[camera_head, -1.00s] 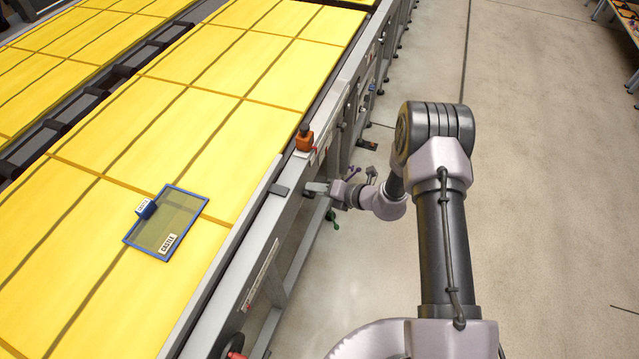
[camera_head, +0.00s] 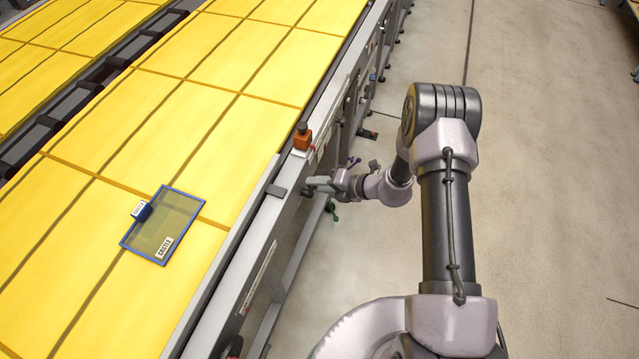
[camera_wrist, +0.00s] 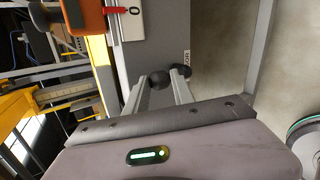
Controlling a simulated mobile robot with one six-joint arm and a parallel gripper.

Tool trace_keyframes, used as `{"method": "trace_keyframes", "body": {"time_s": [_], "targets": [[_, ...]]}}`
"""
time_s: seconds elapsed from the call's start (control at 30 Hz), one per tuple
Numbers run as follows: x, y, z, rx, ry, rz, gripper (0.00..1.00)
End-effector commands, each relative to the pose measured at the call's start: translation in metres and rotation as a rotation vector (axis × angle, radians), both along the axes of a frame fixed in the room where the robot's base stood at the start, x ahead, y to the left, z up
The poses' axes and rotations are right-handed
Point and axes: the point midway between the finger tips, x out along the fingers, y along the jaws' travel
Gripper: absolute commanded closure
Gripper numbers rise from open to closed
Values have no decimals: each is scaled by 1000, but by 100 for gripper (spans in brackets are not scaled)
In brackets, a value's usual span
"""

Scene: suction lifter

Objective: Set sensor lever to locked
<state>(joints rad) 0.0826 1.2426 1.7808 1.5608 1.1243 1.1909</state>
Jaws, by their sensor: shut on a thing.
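My gripper (camera_wrist: 158,92) reaches in at the side of the conveyor frame, below the yellow bed. In the wrist view its two fingers are close around a round black knob (camera_wrist: 160,80). I take this as the knob of a lever; its shaft is hidden. A second dark knob (camera_wrist: 184,70) shows at the right finger's tip, beside a small label (camera_wrist: 187,57) too small to read. In the head view my gripper (camera_head: 311,186) is small beside the rail, and the knob cannot be made out there. I cannot read the lever's position.
An orange box with a black top (camera_head: 302,137) sits on the conveyor's edge above my gripper; the wrist view shows it (camera_wrist: 86,15) near a red pointer and a 0 plate (camera_wrist: 134,10). A blue-framed tray (camera_head: 140,250) lies on the bed. The floor at right is clear.

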Motion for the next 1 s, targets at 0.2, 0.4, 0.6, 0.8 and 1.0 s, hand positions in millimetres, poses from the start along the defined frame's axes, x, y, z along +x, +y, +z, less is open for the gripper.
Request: {"method": "trace_keyframes", "body": {"time_s": [0.2,0.4,0.6,0.8,1.0], "targets": [[-1,1,-1,1,2,1,49],[-1,1,0,0,1,0,49],[-6,-13,10,1,1,-2,49],[-27,-58,43,1,-1,-6,49],[-50,-105,76,0,-1,-3,49]]}}
